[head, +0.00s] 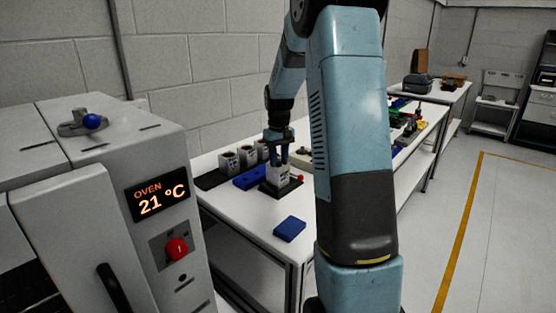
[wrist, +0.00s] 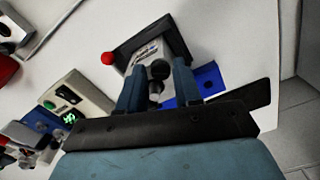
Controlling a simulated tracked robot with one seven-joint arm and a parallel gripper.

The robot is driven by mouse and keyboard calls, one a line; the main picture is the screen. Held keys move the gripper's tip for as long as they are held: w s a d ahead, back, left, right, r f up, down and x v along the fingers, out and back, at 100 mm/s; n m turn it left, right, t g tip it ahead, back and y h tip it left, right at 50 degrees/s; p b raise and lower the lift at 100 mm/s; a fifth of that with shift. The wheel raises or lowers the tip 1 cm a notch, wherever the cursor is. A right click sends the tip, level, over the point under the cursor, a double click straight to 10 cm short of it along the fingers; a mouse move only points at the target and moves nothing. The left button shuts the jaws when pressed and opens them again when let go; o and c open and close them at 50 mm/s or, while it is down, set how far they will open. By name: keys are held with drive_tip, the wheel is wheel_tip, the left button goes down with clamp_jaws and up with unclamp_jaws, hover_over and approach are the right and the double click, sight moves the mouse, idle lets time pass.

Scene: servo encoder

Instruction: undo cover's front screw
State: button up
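A light grey servo housing (head: 279,174) sits in a black holder (head: 277,190) on the white table. In the wrist view the housing (wrist: 150,52) shows a printed label and dark round parts (wrist: 160,70) on the side nearest me. I cannot tell which of these is the cover's front screw. My gripper (head: 278,160) points down right above the housing. In the wrist view my gripper's two blue fingers (wrist: 158,82) stand apart, with the dark round parts showing between them. No grip on anything shows. The fingertips partly hide the housing.
A red knob (head: 300,178) sticks out beside the holder. A blue tray (head: 250,177) and several grey units (head: 229,162) lie to its left. A blue block (head: 289,229) lies near the table's front. An oven (head: 160,200) stands at left. A device with a green display (wrist: 70,105) is nearby.

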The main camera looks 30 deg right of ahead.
sight(279, 162)
drive_tip(key=shift+r, duration=0.1)
wheel_tip(279, 162, up, 14)
drive_tip(key=shift+f, duration=0.25)
idle(0.7)
